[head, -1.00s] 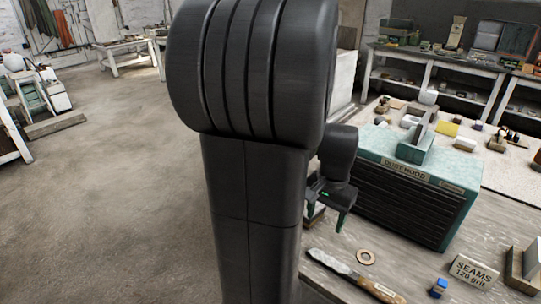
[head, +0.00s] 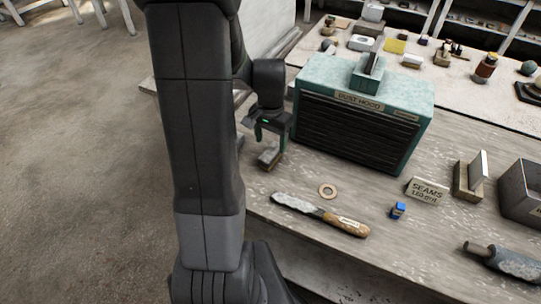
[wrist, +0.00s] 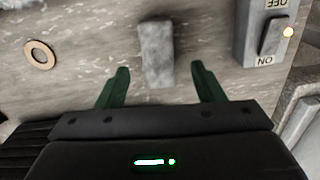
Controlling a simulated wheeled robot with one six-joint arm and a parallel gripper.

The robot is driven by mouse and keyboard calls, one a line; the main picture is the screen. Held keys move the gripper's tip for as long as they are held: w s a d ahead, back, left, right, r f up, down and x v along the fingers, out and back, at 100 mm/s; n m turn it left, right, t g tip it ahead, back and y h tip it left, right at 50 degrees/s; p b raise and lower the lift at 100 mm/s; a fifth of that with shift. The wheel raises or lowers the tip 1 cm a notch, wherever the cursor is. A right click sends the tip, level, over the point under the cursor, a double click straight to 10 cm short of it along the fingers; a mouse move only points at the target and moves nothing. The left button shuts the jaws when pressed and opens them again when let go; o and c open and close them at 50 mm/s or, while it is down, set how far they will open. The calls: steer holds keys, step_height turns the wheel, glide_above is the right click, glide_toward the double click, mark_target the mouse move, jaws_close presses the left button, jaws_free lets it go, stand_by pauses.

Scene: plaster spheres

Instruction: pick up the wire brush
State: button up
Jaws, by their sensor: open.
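My gripper (head: 270,136) hangs open over the bench, left of the dust hood. Its two green fingers, seen in the wrist view (wrist: 160,70), point toward a small grey-topped block (head: 268,158) with a brownish side. In the wrist view this block (wrist: 155,45) lies between the lines of the fingers, mostly beyond their tips, and is not gripped. A long tool (head: 320,214) with a whitish, dusty head and a labelled wooden handle lies near the bench's front edge, apart from my gripper. No bristles are clear on either, so I cannot tell which is the wire brush.
The teal dust hood (head: 365,110) stands close right of my gripper. A washer ring (head: 327,190), a blue bottle (head: 398,210) and a SEAMS sign (head: 427,191) are on the bench. An ON/OFF switch box (wrist: 272,32) is near the block. A dark tool (head: 503,262) lies at right.

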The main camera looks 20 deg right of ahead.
mark_target(271, 151)
steer(key=f, duration=0.4)
steer(key=shift+s+p, duration=0.2)
steer(key=shift+p, duration=0.1)
steer(key=shift+f, duration=0.55)
steer(key=shift+f, duration=0.2)
steer(key=c, duration=1.1)
steer(key=shift+r, duration=0.1)
